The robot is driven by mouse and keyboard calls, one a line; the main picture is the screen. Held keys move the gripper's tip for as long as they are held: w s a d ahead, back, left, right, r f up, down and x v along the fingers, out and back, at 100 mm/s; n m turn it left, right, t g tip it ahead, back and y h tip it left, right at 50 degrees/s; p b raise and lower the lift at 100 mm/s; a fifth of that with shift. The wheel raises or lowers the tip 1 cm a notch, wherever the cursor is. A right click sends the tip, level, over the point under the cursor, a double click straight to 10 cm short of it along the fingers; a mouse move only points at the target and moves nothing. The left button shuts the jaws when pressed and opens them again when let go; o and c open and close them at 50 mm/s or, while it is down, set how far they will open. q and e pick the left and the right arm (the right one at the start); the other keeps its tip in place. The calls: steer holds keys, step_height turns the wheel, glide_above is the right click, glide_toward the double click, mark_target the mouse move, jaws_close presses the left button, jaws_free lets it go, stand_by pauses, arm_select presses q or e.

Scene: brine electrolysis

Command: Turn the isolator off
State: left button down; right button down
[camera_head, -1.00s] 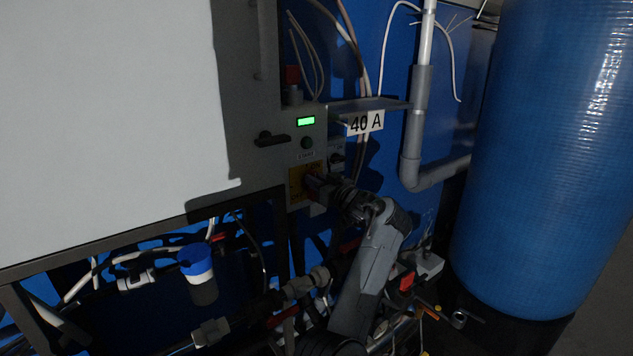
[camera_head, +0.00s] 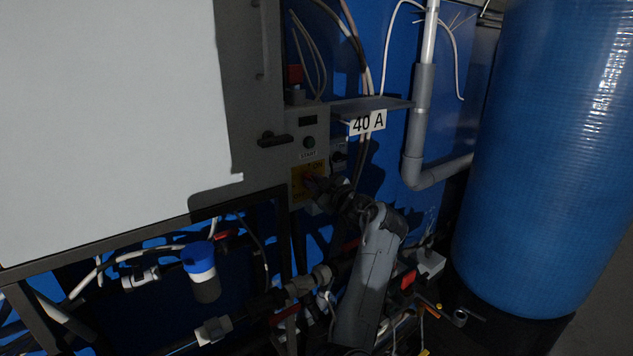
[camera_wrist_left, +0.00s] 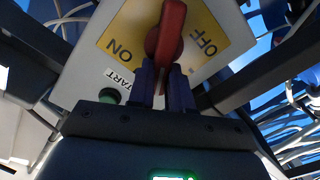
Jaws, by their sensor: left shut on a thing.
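The isolator is a yellow plate (camera_head: 298,185) low on the grey control panel, with a red handle. In the left wrist view the red handle (camera_wrist_left: 168,30) stands between the ON and OFF labels of the yellow plate (camera_wrist_left: 205,25). My left gripper (camera_head: 317,184) reaches the handle from the lower right. In the left wrist view its two dark blue fingers (camera_wrist_left: 166,88) are shut on the handle's lower part, one on each side. The fingers hide part of the handle. My right gripper does not show.
A green START button (camera_head: 309,142) and a dark display (camera_head: 307,121) are above the isolator. A black latch (camera_head: 271,139) is to their left. A shelf (camera_head: 372,106) with a 40 A sign (camera_head: 367,123), a grey pipe (camera_head: 413,150) and a large blue tank (camera_head: 550,160) stand to the right.

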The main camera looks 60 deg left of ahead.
arm_select(q)
steer(key=shift+s+f+n+b, duration=0.15)
steer(key=shift+f+n+b, duration=0.4)
steer(key=shift+n, duration=1.3)
steer(key=shift+s+f+n+b, duration=0.15)
steer(key=shift+n+b, duration=0.7)
steer(key=shift+n, duration=1.05)
steer(key=shift+s+f+n+b, duration=0.25)
steer(key=shift+n+b, duration=0.45)
steer(key=shift+n, duration=1.15)
steer(key=c, duration=1)
jaws_free()
steer(key=shift+c, duration=0.2)
steer(key=shift+d, duration=0.2)
steer(key=d+p, duration=0.2)
steer(key=d, duration=0.8)
steer(key=shift+w+d, duration=0.3)
steer(key=shift+w, duration=0.05)
